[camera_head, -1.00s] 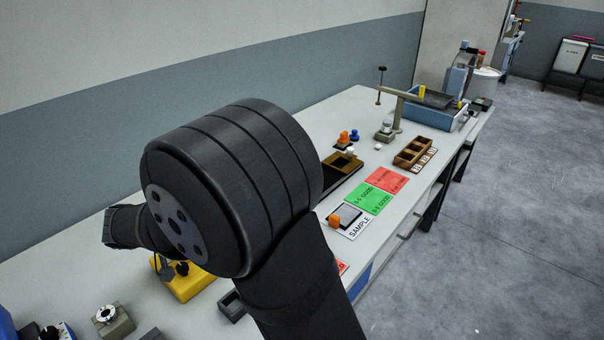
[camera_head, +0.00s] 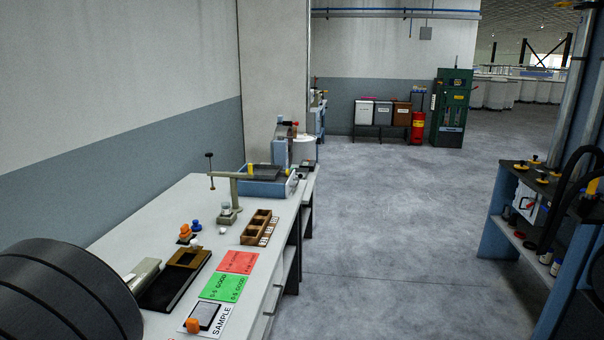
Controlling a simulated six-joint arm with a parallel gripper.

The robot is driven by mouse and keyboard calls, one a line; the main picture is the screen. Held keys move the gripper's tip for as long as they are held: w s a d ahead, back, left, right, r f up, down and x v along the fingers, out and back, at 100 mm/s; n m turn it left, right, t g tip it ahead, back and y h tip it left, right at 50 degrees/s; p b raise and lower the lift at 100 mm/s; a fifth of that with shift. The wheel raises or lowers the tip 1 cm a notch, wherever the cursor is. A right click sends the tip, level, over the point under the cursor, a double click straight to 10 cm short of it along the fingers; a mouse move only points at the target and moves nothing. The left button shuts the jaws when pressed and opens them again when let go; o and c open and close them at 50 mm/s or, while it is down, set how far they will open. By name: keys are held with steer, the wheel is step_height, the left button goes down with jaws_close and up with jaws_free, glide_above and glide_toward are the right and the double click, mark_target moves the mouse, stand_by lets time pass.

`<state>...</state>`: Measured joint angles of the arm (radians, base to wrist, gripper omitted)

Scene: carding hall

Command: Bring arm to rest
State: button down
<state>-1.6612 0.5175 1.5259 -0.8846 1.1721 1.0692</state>
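My arm shows only as a large dark ribbed joint at the lower left of the head view, over the near end of the workbench (camera_head: 150,222). My gripper is outside the picture, so its opening and anything in it are hidden. On the bench near the joint lie a white SAMPLE card (camera_head: 217,325) with a dark-topped pad and an orange-knobbed piece (camera_head: 193,325). Behind it are a green card (camera_head: 224,287) and a red card (camera_head: 238,262).
A wooden compartment tray (camera_head: 256,228), a grey post stand (camera_head: 234,192) and a blue tray device (camera_head: 268,187) stand farther along the bench. A blue-sided shelf unit (camera_head: 497,245) stands at the right. The grey floor (camera_head: 400,220) between is clear.

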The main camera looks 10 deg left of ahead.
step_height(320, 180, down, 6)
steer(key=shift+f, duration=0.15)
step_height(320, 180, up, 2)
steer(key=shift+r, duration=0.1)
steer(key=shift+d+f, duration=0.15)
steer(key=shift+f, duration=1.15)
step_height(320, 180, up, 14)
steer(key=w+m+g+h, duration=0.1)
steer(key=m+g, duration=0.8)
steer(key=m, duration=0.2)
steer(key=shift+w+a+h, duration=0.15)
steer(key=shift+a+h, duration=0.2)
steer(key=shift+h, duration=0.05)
